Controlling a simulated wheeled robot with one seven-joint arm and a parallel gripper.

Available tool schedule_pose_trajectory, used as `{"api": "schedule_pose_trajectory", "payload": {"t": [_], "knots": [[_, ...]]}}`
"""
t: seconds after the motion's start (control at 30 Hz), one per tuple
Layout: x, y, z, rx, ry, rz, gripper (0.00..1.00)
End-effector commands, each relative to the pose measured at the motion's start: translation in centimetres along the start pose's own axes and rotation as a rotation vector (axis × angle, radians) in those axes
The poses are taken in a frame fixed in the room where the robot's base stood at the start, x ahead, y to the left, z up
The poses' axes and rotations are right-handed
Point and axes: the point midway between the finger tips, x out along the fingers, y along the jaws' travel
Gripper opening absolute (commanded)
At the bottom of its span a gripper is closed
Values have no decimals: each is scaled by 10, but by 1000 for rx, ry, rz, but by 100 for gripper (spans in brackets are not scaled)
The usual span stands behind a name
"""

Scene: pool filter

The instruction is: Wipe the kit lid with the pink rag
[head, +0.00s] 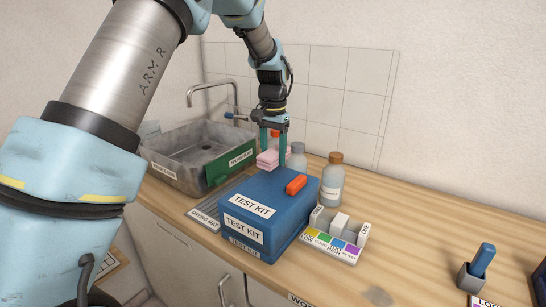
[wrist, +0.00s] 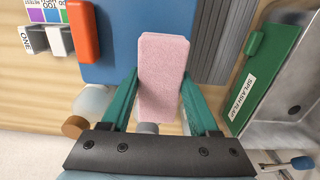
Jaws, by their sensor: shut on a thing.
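The kit is a blue box labelled TEST KIT, and its blue lid (head: 262,186) has an orange handle (head: 296,184) on top. In the wrist view the lid (wrist: 125,62) lies at the top, with the handle (wrist: 83,35) left of the rag. My gripper (head: 273,157) points down by the back left edge of the kit. Its green fingers are shut on the folded pink rag (head: 267,160). In the wrist view the rag (wrist: 163,70) sits between the fingertips (wrist: 160,85), and its far end overlaps the lid's edge. I cannot tell whether it touches the lid.
A metal sink (head: 190,145) with a green splash flap (head: 231,164) stands left of the kit, with a grey drying mat (head: 207,211) between. Bottles (head: 333,182) stand behind the kit. A colour-labelled rack (head: 332,248) is at its right. The counter further right is mostly clear.

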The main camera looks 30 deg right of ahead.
Motion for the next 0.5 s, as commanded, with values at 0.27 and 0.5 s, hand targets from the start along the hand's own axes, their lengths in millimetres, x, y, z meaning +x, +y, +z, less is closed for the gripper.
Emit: {"api": "schedule_pose_trajectory", "payload": {"t": [0.27, 0.5], "knots": [[-28, 0, 1, -1, -1, 0, 17], [-48, 0, 2, -1, -2, 0, 17]]}}
